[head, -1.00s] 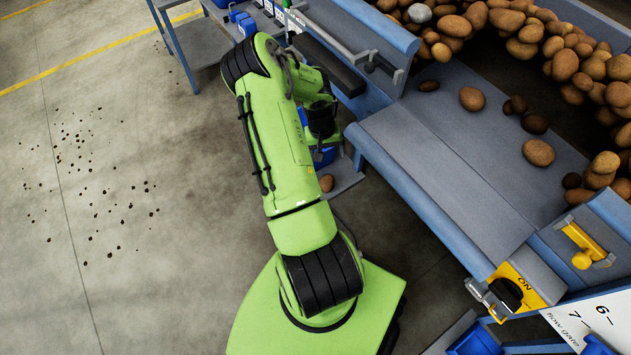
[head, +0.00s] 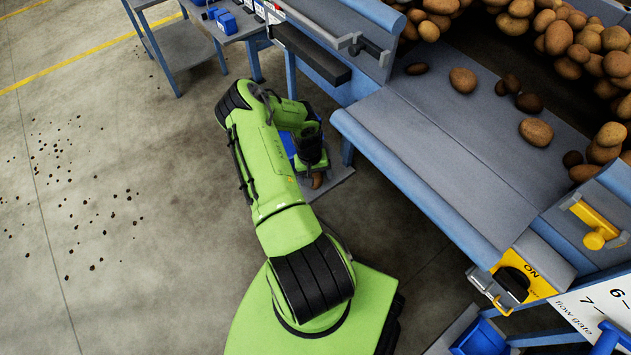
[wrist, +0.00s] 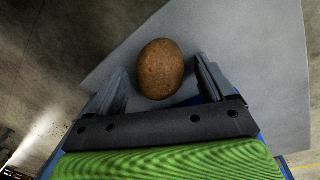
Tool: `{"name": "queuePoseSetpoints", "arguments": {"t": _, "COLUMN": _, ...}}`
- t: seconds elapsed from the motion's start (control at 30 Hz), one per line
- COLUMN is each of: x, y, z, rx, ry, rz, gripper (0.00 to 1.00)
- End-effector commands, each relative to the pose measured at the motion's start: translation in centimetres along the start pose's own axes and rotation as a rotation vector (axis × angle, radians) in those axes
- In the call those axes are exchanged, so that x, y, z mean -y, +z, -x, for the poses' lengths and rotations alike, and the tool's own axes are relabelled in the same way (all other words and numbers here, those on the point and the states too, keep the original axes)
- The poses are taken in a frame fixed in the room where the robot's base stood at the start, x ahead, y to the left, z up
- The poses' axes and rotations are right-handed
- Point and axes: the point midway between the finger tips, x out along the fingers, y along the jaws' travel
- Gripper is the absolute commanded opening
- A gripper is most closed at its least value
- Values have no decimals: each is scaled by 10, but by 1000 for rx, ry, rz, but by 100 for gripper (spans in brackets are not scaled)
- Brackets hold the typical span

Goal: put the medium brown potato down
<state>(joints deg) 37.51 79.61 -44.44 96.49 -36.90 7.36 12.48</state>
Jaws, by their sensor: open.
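The medium brown potato (wrist: 160,69) lies on a flat grey surface (wrist: 262,60) in the wrist view. My gripper (wrist: 159,64) is open, with one finger on each side of the potato. A gap shows between the potato and each finger. In the head view the potato (head: 317,180) shows only in part, below my gripper (head: 314,166), on a small low grey platform (head: 338,180) beside the grader. My wrist hides the rest of it, and the fingers are hard to make out there.
The grader's blue-edged grey table (head: 440,165) stands to the right, with loose potatoes such as one large brown one (head: 536,132) and a heap behind. Something blue (head: 289,147) shows beside my wrist. Open floor (head: 130,190) lies to the left.

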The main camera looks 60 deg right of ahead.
Motion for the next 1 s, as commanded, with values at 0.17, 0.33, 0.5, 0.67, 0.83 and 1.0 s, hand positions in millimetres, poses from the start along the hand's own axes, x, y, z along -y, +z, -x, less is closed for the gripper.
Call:
{"name": "queuePoseSetpoints", "arguments": {"t": 0.17, "x": 0, "y": -1, "z": 1, "rx": -2, "ry": -1, "rz": -1, "gripper": 83}}
{"name": "queuePoseSetpoints", "arguments": {"t": 0.33, "x": 0, "y": -1, "z": 1, "rx": -2, "ry": -1, "rz": 0, "gripper": 60}}
{"name": "queuePoseSetpoints", "arguments": {"t": 0.5, "x": 0, "y": 0, "z": 1, "rx": -1, "ry": -1, "rz": 0, "gripper": 34}}
{"name": "queuePoseSetpoints", "arguments": {"t": 0.67, "x": 0, "y": -1, "z": 1, "rx": -2, "ry": 0, "rz": 0, "gripper": 17}}
{"name": "queuePoseSetpoints", "arguments": {"t": 0.83, "x": -1, "y": -1, "z": 6, "rx": -2, "ry": -1, "rz": -1, "gripper": 10}}
{"name": "queuePoseSetpoints", "arguments": {"t": 1.0, "x": -5, "y": -2, "z": 46, "rx": -5, "ry": -3, "rz": -2, "gripper": 4}}
